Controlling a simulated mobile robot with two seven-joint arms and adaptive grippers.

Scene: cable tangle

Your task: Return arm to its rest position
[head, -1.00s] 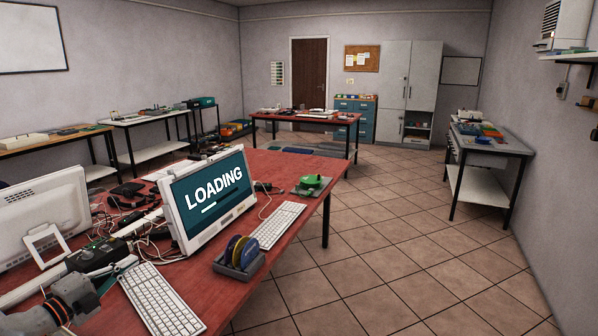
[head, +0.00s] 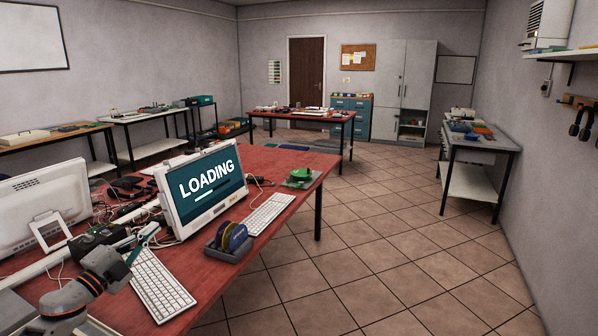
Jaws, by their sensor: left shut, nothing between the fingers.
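My left arm (head: 75,295) comes in from the lower left over the red table. My right gripper is not in view.
The red table (head: 190,262) carries a tangle of cables and adapters (head: 125,190), a second white monitor (head: 38,205), a black power box (head: 98,238), a spool holder (head: 228,245) and another keyboard (head: 267,214). The tiled floor (head: 370,240) to the right is open.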

